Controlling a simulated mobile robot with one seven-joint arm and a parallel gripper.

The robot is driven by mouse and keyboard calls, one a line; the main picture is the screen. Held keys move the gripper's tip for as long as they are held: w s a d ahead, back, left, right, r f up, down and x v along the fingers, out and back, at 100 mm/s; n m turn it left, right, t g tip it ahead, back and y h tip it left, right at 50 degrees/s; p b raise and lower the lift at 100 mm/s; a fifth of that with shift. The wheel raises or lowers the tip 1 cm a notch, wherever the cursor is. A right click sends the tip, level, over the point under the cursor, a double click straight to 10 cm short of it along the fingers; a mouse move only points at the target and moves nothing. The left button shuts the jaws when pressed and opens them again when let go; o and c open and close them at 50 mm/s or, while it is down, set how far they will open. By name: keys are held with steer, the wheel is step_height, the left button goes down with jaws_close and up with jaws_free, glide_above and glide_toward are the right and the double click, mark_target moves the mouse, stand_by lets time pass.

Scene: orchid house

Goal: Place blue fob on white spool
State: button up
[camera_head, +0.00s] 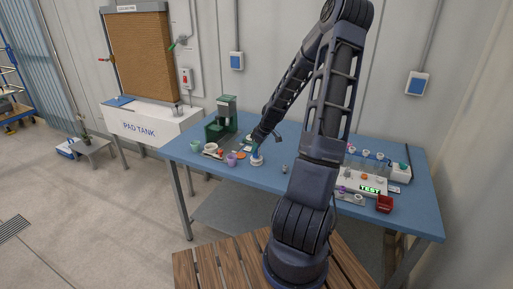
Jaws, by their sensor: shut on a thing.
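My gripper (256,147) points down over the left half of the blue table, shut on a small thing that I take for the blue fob. The fob is too small and too covered by the fingers to make out clearly. A small white spool-like piece (257,161) stands on the table directly below the fingertips. I cannot tell whether the held thing touches it.
A green machine (221,121) stands behind left of my gripper. Small cups, including a purple one (232,159), stand left of the spool. A small grey item (284,169) lies to its right. A red box (384,204) and tube rack are at far right.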

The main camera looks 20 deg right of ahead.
steer(key=shift+f, duration=0.3)
steer(key=o, duration=1)
steer(key=shift+r, duration=0.1)
steer(key=v, duration=1.2)
steer(key=s+a+r+m+h, duration=0.25)
steer(key=s+a+r, duration=0.25)
steer(key=s+r, duration=0.25)
steer(key=s+a+r+m+h, duration=0.25)
steer(key=s+a+r, duration=0.3)
steer(key=s, duration=0.35)
steer(key=s+r+m, duration=0.1)
steer(key=s+r, duration=0.1)
steer(key=s, duration=0.2)
steer(key=s+r+m+t+y, duration=0.1)
steer(key=s+r, duration=0.1)
steer(key=s, duration=0.3)
steer(key=s+a+r+m, duration=0.1)
steer(key=s+r+m, duration=0.1)
steer(key=s, duration=0.2)
steer(key=shift+s+r+y, duration=0.3)
steer(key=shift+s+y, duration=0.05)
steer(key=shift+y, duration=0.05)
